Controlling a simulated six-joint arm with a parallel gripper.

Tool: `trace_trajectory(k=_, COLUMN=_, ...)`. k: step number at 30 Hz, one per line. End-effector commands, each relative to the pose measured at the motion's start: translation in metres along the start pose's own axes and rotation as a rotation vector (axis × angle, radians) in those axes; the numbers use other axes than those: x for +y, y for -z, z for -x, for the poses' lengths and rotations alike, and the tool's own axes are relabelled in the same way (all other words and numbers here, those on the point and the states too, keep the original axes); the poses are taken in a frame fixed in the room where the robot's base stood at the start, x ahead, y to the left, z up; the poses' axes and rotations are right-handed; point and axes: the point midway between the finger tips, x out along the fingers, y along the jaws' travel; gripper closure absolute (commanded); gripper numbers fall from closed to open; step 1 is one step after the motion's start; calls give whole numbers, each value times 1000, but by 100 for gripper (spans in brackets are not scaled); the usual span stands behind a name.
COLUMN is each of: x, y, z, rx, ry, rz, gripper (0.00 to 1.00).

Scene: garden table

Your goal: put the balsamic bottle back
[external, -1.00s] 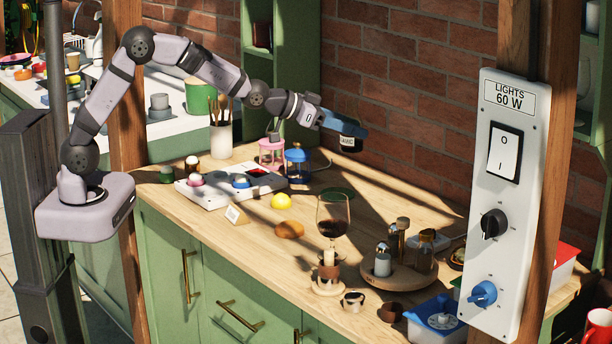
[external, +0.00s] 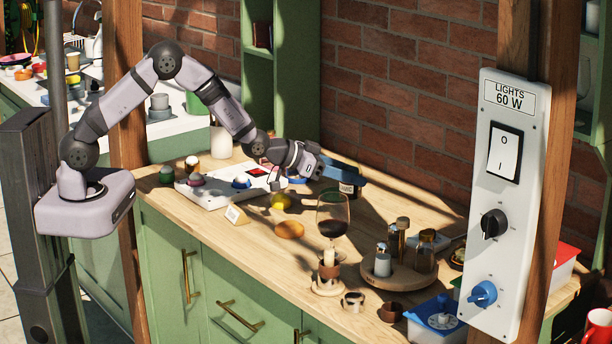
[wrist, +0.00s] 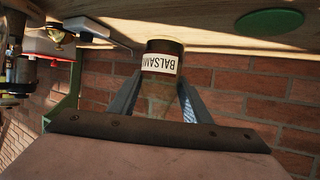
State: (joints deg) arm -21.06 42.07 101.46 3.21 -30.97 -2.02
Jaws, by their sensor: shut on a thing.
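The balsamic bottle (external: 347,188) is dark with a white label and is held in my gripper (external: 347,177). In the external view it is low over the back of the wooden counter, behind the wine glass. In the wrist view, which shows the scene upside down, the bottle (wrist: 162,48) sits between the two fingers of my gripper (wrist: 155,95). Its dark end points to the counter, and its label reads upside down. The fingers are shut on it. I cannot tell whether it touches the counter. A flat green disc (wrist: 270,22) lies on the counter beside it.
A wine glass (external: 332,213) stands in front of my gripper, by a candle holder. A round wooden tray (external: 408,283) with several bottles is to the right. A white panel (external: 205,191), a yellow ball (external: 281,201) and an orange disc (external: 289,230) are to the left. A brick wall (external: 400,120) stands behind.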

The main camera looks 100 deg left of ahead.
Motion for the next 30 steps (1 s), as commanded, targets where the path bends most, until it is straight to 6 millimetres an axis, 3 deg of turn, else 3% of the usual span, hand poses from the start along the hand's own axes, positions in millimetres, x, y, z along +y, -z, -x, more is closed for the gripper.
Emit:
trace_trajectory(k=13, x=0, y=-18, z=-8, rx=4, ry=0, rz=0, gripper=86)
trace_trajectory(k=24, x=0, y=-51, z=-22, rx=3, ry=0, rz=0, gripper=86)
trace_trajectory(k=30, x=0, y=-53, z=-23, rx=5, ry=0, rz=0, gripper=86)
